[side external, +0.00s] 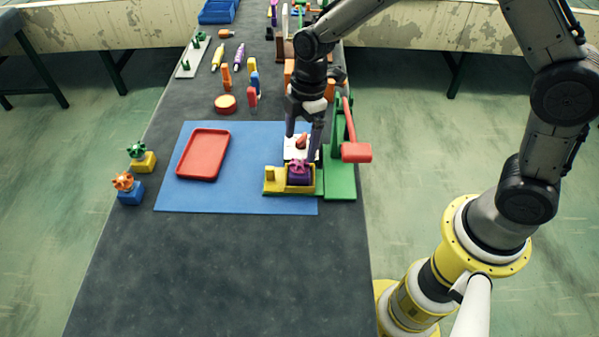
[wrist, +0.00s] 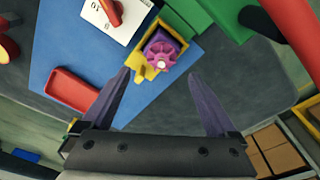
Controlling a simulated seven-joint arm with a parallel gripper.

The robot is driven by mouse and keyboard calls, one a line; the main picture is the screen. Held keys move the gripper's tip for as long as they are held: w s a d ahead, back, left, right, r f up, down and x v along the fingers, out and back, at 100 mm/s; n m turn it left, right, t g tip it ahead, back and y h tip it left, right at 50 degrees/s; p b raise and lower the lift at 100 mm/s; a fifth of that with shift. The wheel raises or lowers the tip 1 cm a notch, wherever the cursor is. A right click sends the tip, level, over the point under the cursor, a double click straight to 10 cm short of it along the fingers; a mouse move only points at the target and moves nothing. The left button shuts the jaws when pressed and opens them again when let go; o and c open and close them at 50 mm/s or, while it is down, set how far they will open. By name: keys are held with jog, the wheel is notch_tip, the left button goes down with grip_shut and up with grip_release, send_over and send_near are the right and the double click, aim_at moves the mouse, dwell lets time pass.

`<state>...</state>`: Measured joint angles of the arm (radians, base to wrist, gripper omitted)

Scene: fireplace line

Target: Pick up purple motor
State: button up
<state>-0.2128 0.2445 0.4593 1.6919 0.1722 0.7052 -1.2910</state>
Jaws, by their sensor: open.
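The purple motor (side external: 299,174) sits in a yellow holder (side external: 272,182) at the right front of the blue mat. In the wrist view the motor (wrist: 161,52) shows a purple body with a pale shaft tip, inside the yellow holder (wrist: 139,71). My gripper (side external: 302,148) is above and just behind the motor in the side view, fingers pointing down. In the wrist view my gripper (wrist: 165,98) is open and empty, and the motor lies beyond its fingertips, roughly between them. The side view does not show clearly whether a finger touches the motor.
A green stand (side external: 340,182) with a red mallet-like part (side external: 356,152) stands close on the right. A white card or scale (side external: 292,150) is behind the motor. A red tray (side external: 203,154) lies on the blue mat (side external: 235,195). The table front (side external: 220,275) is clear.

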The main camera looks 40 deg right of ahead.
aim_at(300, 157)
jog(key=shift+a+f, duration=0.15)
jog(key=shift+f, duration=1.45)
jog(key=shift+a+f, duration=0.1)
jog(key=shift+f, duration=1.5)
grip_shut()
